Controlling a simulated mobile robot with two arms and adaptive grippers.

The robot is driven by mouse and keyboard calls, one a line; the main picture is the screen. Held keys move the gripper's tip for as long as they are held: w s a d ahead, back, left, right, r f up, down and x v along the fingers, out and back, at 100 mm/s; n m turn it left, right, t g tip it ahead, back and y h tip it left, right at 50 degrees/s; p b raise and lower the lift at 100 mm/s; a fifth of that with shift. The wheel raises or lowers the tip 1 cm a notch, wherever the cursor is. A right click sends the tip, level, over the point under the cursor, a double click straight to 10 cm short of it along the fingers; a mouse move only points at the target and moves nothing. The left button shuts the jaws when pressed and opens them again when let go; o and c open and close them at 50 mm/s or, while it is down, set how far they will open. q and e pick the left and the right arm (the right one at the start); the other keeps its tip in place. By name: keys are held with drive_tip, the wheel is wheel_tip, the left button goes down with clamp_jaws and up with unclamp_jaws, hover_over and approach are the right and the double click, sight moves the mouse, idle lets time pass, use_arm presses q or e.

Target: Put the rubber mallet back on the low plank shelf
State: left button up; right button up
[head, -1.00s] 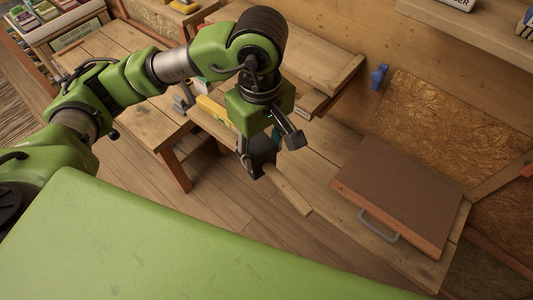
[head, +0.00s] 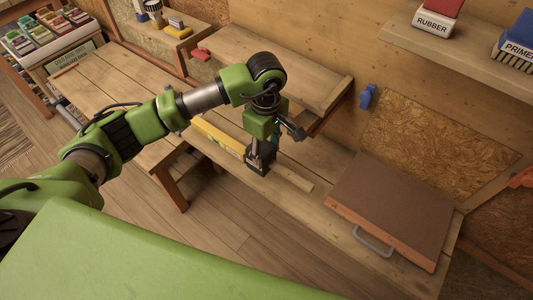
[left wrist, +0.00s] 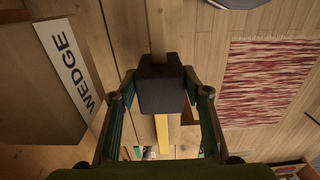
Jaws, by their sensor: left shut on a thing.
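The rubber mallet has a black block head (head: 263,161) and a pale wooden handle (head: 294,179). My left gripper (head: 259,153) is shut on its head, and the handle points to the lower right in the head view. In the left wrist view the black head (left wrist: 161,88) sits between the two fingers, with the handle (left wrist: 157,30) running to the top edge. The mallet is over the low plank surface (head: 315,218); I cannot tell whether it touches it. My right gripper is not in view.
A yellow bar (head: 218,137) lies beside the gripper. A raised plank shelf (head: 270,68) stands behind. A brown-topped case (head: 390,205) with a grey handle sits at right. A blue item (head: 367,97) is by the wall. A WEDGE label (left wrist: 68,65) shows in the left wrist view.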

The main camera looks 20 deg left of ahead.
use_arm(q)
drive_tip(key=shift+w+a+f, duration=0.1)
drive_tip(key=shift+w+f, duration=0.5)
wheel_tip(320, 180, down, 3)
drive_tip(key=shift+p, duration=0.8)
drive_tip(key=shift+f, duration=0.1)
drive_tip(key=shift+f+b, duration=0.1)
drive_tip(key=shift+b, duration=0.25)
drive_tip(key=o, duration=1)
